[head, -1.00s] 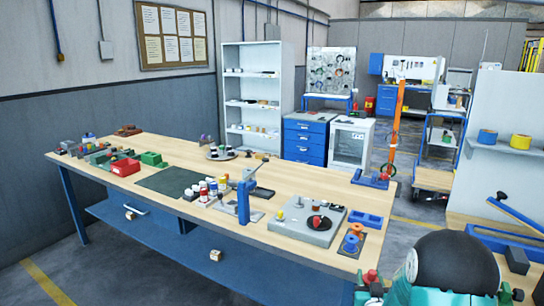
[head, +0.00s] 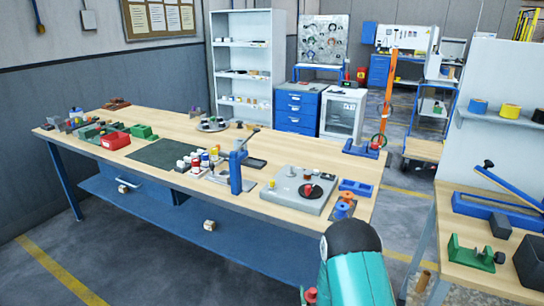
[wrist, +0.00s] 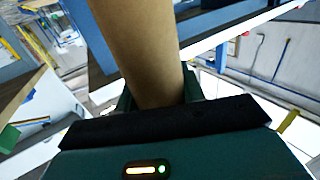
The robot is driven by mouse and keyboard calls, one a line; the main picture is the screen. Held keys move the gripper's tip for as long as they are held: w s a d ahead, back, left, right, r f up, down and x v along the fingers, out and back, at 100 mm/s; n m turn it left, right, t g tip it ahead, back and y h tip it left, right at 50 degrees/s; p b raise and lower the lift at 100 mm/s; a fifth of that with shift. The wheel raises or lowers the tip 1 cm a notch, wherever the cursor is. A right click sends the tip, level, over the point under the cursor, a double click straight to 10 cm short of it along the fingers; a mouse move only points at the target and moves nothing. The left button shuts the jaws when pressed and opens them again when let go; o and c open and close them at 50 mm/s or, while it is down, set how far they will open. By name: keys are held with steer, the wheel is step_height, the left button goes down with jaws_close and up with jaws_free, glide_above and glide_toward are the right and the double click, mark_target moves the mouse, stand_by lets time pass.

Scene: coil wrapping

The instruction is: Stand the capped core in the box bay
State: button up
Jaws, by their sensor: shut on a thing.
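In the wrist view my gripper (wrist: 157,94) is shut on a brown cardboard core (wrist: 138,42), with a dark green finger on either side. The core runs up out of the top of the picture, so its far end and any cap are hidden. In the head view my teal arm (head: 358,280) with its black joint cover fills the bottom middle, and my gripper does not show clearly. A short tan cylinder (head: 422,282) shows right of the arm; I cannot tell whether it is the held core. I cannot make out a box bay for certain.
A long wooden bench (head: 135,195) carries a grey turntable unit (head: 300,190), a blue press (head: 236,172) and red and green bins. The right bench (head: 455,235) holds a blue tray, a green bracket (head: 470,254) and a dark box (head: 530,262). Open floor lies between the benches.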

steer(key=w+d+r+m+h, duration=0.2)
steer(key=d+r, duration=0.6)
steer(key=d, duration=0.4)
steer(key=w+d+r+m+h, duration=0.1)
steer(key=w+d+r+h, duration=0.15)
steer(key=d+r, duration=0.7)
steer(key=s+d+r+m+g+h, duration=0.1)
steer(key=s+d+r, duration=0.2)
steer(key=d, duration=0.3)
steer(key=s+d+r+m+g+h, duration=0.1)
steer(key=s+d+r+h, duration=0.1)
steer(key=s+d+r, duration=0.2)
steer(key=s+d+r+m+h, duration=0.1)
steer(key=s+d+r+h, duration=0.1)
steer(key=s+d+r, duration=0.2)
steer(key=d+r, duration=0.3)
steer(key=d, duration=0.3)
steer(key=shift+s+d+g, duration=0.15)
steer(key=shift+d+g, duration=0.05)
steer(key=shift+g, duration=0.2)
